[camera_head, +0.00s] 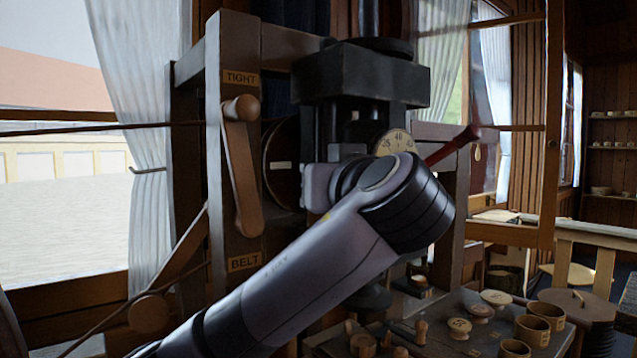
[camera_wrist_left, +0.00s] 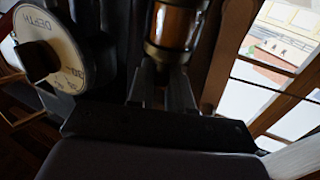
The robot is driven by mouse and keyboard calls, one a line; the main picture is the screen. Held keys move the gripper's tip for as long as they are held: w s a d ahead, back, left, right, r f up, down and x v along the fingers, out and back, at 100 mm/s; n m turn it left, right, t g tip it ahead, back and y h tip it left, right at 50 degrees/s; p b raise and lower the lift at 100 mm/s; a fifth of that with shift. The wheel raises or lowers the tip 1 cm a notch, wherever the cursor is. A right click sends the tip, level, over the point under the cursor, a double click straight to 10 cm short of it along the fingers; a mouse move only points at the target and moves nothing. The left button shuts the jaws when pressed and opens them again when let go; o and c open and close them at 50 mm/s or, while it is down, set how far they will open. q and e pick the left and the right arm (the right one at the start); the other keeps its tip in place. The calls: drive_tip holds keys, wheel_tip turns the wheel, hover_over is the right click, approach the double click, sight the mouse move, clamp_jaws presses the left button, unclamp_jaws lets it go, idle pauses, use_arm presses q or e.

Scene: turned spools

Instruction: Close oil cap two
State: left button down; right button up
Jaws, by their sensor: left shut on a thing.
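In the left wrist view an oil cup (camera_wrist_left: 177,22) with an amber glass body and dark metal bands stands at the top middle. My left gripper (camera_wrist_left: 166,72) reaches up to its near end, and its two fingers are shut on a part there. The fingers hide most of the held part, so I cannot tell whether the cap is open or closed, nor read a number on it. In the head view my left arm crosses the machine (camera_head: 362,75), and its wrist hides the gripper and the oil cup. My right gripper is not in view.
A DEPTH dial (camera_wrist_left: 52,50) with a dark knob sits close to the left of my fingers. A wooden belt lever (camera_head: 240,165) and a red-handled lever (camera_head: 452,147) flank my wrist. Wooden cups (camera_head: 541,317) and round lids (camera_head: 496,297) stand on the bench at lower right.

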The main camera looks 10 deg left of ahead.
use_arm(q)
drive_tip(key=shift+w+n+g+y, duration=0.15)
drive_tip(key=shift+n+g+y, duration=0.35)
drive_tip(key=shift+n+y, duration=0.15)
drive_tip(key=c, duration=1.1)
unclamp_jaws()
drive_tip(key=shift+w, duration=0.1)
drive_tip(key=shift+d, duration=0.15)
drive_tip(key=b+v, duration=0.2)
drive_tip(key=v, duration=0.5)
drive_tip(key=shift+f, duration=0.1)
